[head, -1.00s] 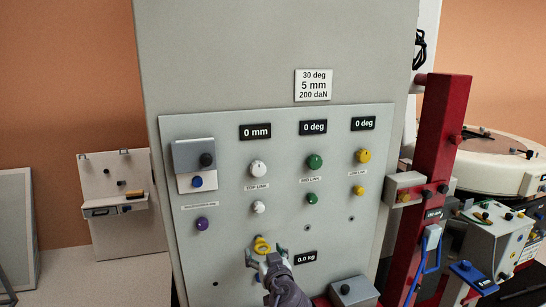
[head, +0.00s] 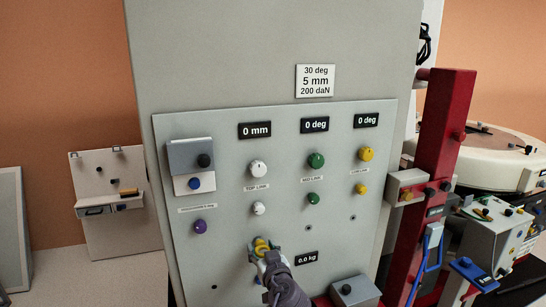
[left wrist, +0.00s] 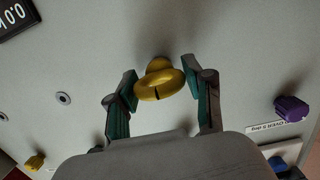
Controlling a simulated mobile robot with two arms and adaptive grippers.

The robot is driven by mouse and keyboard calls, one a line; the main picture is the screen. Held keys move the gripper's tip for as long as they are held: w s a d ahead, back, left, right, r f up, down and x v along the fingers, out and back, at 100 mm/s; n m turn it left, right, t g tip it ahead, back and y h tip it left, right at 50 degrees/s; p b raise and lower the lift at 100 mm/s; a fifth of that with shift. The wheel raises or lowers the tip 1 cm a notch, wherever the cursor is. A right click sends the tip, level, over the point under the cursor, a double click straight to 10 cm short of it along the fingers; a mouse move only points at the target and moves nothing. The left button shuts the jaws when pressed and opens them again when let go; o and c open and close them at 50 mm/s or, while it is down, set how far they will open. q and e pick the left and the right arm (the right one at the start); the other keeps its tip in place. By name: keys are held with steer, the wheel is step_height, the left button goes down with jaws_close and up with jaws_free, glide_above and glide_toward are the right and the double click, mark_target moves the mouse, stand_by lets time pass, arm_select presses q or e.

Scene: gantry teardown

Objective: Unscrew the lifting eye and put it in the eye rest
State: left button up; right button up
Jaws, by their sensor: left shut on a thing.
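The yellow lifting eye (head: 262,243) sticks out of the grey panel, low and near its middle. In the left wrist view the lifting eye (left wrist: 159,86) is a round yellow ring with a collar against the panel and a dark slot on its near face. My left gripper (left wrist: 163,89) has one green-padded finger on each side of the ring and is shut on it. In the head view my left gripper (head: 266,249) comes from below and partly covers the eye. My right gripper is not in view. I cannot make out which fixture is the eye rest.
The panel (head: 330,235) carries several knobs, including a purple one (head: 200,227) left of the eye. A 0.0 kg display (head: 306,258) is close at right. A grey box (head: 354,291) stands lower right, beside a red post (head: 445,150). A small rack (head: 107,185) is at far left.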

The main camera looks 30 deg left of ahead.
arm_select(q)
steer(key=c, duration=0.3)
steer(key=n+b, duration=0.1)
steer(key=b, duration=0.1)
steer(key=n+b, duration=0.1)
steer(key=b, duration=0.1)
steer(key=shift+f, duration=0.3)
steer(key=shift+r+n+t+b, duration=0.1)
steer(key=shift+n+t+b, duration=0.2)
steer(key=shift+b, duration=0.15)
steer(key=shift+r, duration=0.2)
steer(key=shift+s+f+n+b, duration=0.1)
steer(key=shift+f+n+b, duration=0.15)
steer(key=shift+n+b, duration=0.75)
steer(key=shift+r+b, duration=0.1)
steer(key=shift+b, duration=0.5)
steer(key=shift+r, duration=0.2)
